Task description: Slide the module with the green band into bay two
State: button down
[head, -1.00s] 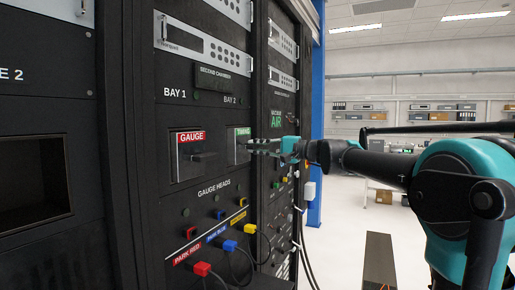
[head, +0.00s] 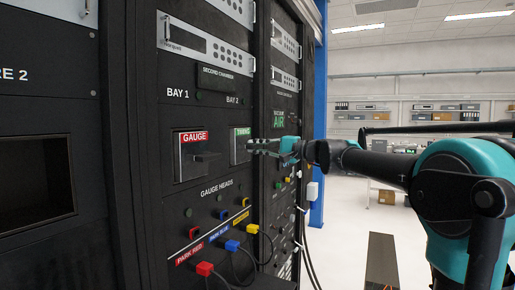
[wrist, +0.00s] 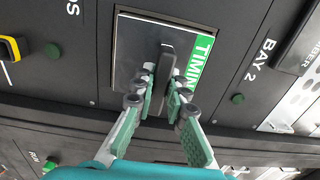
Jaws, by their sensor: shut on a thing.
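The module with the green band (head: 241,146), marked TIMING on the band, sits in the bay 2 opening of the rack, its face looking about level with the panel. I cannot tell whether it is fully seated. In the wrist view its grey face (wrist: 135,48) fills most of the opening, and a thin dark gap shows around it. My gripper (head: 252,147) is in front of the module. In the wrist view my gripper (wrist: 161,76) has its fingertips on both sides of the dark upright handle (wrist: 169,55) and is shut on it.
A red-banded GAUGE module (head: 193,156) sits in bay 1 to the left. Below are coloured plugs with cables, among them a red plug (head: 204,269) and a blue plug (head: 232,245). Open floor lies right of the rack.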

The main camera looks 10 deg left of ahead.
jog(key=shift+a, duration=0.15)
dwell(0.4)
jog(key=c, duration=1.5)
grip_release()
jog(key=shift+o, duration=0.2)
jog(key=shift+v, duration=2.95)
